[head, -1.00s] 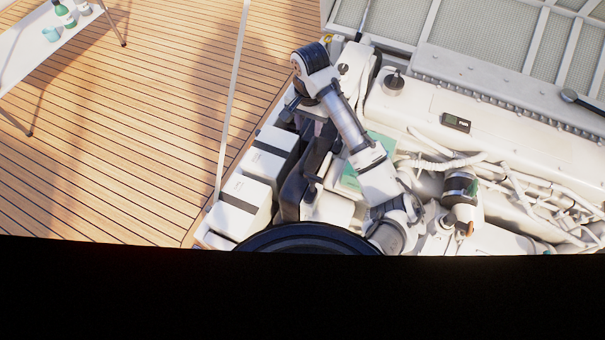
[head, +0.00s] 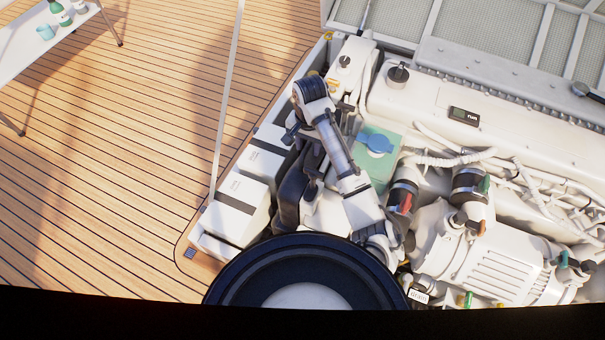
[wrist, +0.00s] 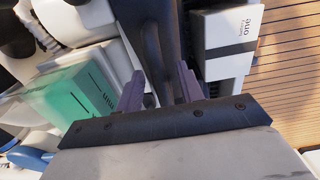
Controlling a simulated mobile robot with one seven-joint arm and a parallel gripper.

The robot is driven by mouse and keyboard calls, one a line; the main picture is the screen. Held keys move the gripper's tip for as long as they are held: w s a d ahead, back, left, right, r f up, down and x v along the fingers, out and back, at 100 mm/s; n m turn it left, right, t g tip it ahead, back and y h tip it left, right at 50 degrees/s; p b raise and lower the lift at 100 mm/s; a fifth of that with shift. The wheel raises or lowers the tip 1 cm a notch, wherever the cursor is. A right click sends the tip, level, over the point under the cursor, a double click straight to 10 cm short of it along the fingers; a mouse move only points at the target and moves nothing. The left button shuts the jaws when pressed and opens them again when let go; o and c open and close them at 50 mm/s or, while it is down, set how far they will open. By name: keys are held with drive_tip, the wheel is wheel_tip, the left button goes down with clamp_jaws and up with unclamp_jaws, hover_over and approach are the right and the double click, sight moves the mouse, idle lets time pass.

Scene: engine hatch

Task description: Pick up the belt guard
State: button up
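A dark, upright panel, which I take to be the belt guard (head: 291,191), stands in the hatch between the white batteries and the green-topped box. My arm partly covers it in the head view. In the wrist view the dark guard (wrist: 160,45) runs up from between the two purplish fingers of my gripper (wrist: 158,90). The fingers are apart, one on each side of it, and I see no clear grip on it. In the head view my gripper is mostly hidden by my arm.
White batteries (head: 243,208) stand close on the left; one also shows in the wrist view (wrist: 228,40). A green box (head: 372,172) with a blue cap is close on the right. The white engine (head: 490,255) with hoses fills the right side. Open wooden deck lies left.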

drive_tip(key=shift+f, duration=0.1)
clamp_jaws()
idle(1.3)
